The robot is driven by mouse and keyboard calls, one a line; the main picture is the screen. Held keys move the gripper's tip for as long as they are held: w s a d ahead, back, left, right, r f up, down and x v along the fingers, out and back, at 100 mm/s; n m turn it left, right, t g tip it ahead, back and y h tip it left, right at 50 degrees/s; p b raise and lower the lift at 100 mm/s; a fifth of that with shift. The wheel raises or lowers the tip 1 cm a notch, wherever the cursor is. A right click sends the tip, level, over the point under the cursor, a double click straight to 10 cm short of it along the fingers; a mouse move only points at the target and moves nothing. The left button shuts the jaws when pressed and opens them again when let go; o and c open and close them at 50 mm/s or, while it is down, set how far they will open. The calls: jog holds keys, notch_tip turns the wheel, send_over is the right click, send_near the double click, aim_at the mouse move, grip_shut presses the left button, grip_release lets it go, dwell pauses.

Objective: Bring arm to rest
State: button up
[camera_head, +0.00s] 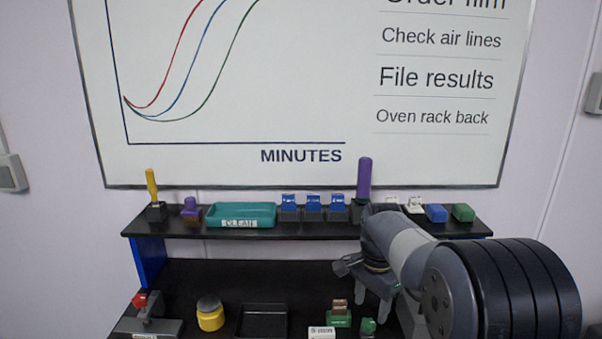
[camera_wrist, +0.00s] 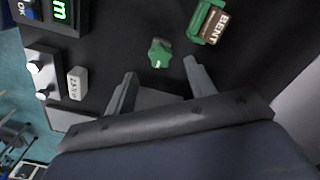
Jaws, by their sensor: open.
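My arm reaches in from the right in the head view, over the lower shelf. My gripper (camera_head: 372,304) points down there, and its fingers also show in the wrist view (camera_wrist: 160,72). The fingers are apart with nothing between them. A small green knob-like piece (camera_head: 368,326) is just beyond the fingertips and shows in the wrist view (camera_wrist: 160,53). A green holder marked BENT (camera_wrist: 207,22) is close to the right fingertip in the wrist view; it is just left of the gripper in the head view (camera_head: 339,319).
The upper shelf (camera_head: 330,227) holds a teal CLEAN tray (camera_head: 241,221), several blue-topped blocks, and a tall purple-handled tool (camera_head: 364,178) close to my arm. Below are a yellow container (camera_head: 210,316), a black tray (camera_head: 262,309) and a red-knobbed device (camera_head: 147,314). A whiteboard (camera_head: 300,90) stands behind.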

jog(key=r, duration=0.3)
jog(key=s+r, duration=0.1)
jog(key=r, duration=0.1)
jog(key=shift+a+r, duration=0.1)
jog(key=shift+r, duration=0.25)
jog(key=shift+r+n, duration=0.1)
jog(key=shift+n, duration=0.2)
